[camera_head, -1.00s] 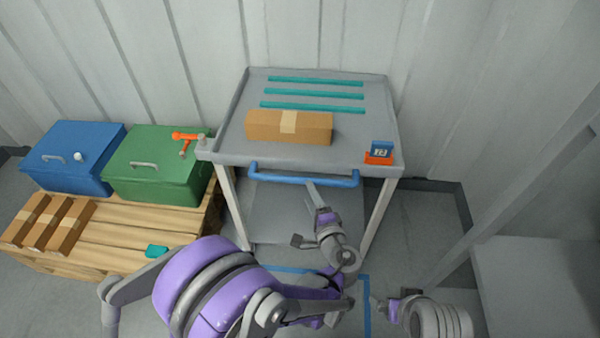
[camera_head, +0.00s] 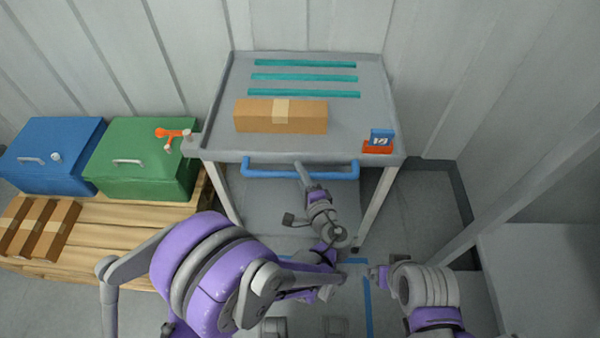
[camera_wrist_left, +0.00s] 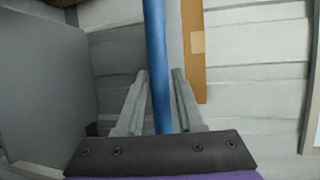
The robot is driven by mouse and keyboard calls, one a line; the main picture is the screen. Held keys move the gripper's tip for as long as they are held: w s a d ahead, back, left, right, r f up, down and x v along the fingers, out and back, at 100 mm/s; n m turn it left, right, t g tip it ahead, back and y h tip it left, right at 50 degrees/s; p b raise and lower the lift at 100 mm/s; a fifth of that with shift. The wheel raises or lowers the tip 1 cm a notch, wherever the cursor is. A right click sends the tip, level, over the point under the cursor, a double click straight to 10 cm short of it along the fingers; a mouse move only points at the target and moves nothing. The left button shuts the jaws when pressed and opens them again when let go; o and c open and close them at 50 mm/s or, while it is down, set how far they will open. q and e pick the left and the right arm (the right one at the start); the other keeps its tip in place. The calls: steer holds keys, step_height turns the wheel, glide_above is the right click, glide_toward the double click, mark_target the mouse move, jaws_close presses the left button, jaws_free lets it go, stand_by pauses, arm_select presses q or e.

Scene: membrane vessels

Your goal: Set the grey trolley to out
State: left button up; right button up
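The grey trolley (camera_head: 222,118) stands against the back wall, with a blue handle bar (camera_head: 262,173) along its front edge. The bar also runs upright through the left wrist view (camera_wrist_left: 154,40). My left gripper (camera_head: 303,172) is at the middle of the bar. In the left wrist view its two fingers (camera_wrist_left: 161,76) stand apart, one on each side of the bar, with a gap visible. Whether they touch it I cannot tell. My right gripper (camera_head: 374,275) is low on the right, away from the trolley; its fingers are too small to read.
On the trolley top lie a brown box (camera_head: 255,117), teal strips (camera_head: 303,77) and an orange holder with a blue number tag (camera_head: 381,138). Blue (camera_head: 50,165) and green (camera_head: 140,165) crates stand on a pallet (camera_head: 110,236) at left. Blue tape (camera_head: 367,300) marks the floor.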

arm_select(q)
jaws_close()
stand_by(1.1)
